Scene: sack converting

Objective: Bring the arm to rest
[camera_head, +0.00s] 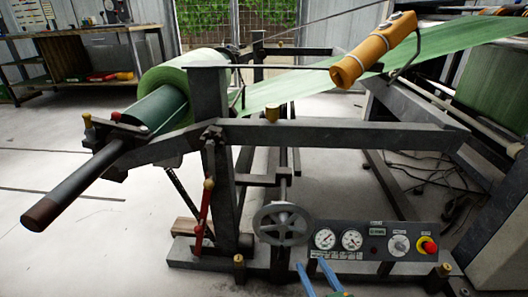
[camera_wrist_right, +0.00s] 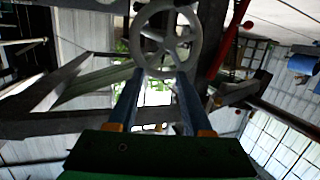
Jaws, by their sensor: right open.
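My right gripper (camera_head: 312,264) shows at the bottom of the head view as two blue fingers, parted and empty. They are in front of the machine's base, just below the control panel's left end. In the right wrist view my right gripper (camera_wrist_right: 157,76) has its two fingers apart with nothing between them. The grey handwheel (camera_head: 283,224) is up and left of the fingertips in the head view. In the wrist view the handwheel (camera_wrist_right: 168,41) appears beyond the fingertips; I cannot tell the exact gap. My left gripper is in neither view.
The control panel (camera_head: 374,241) has gauges, a knob and a red button. A red lever (camera_head: 204,215) stands left of the handwheel. Above are the grey frame beam (camera_head: 345,134), green roll (camera_head: 186,76) and orange scanner-like unit (camera_head: 374,50). Cables lie on the floor at right; floor at left is clear.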

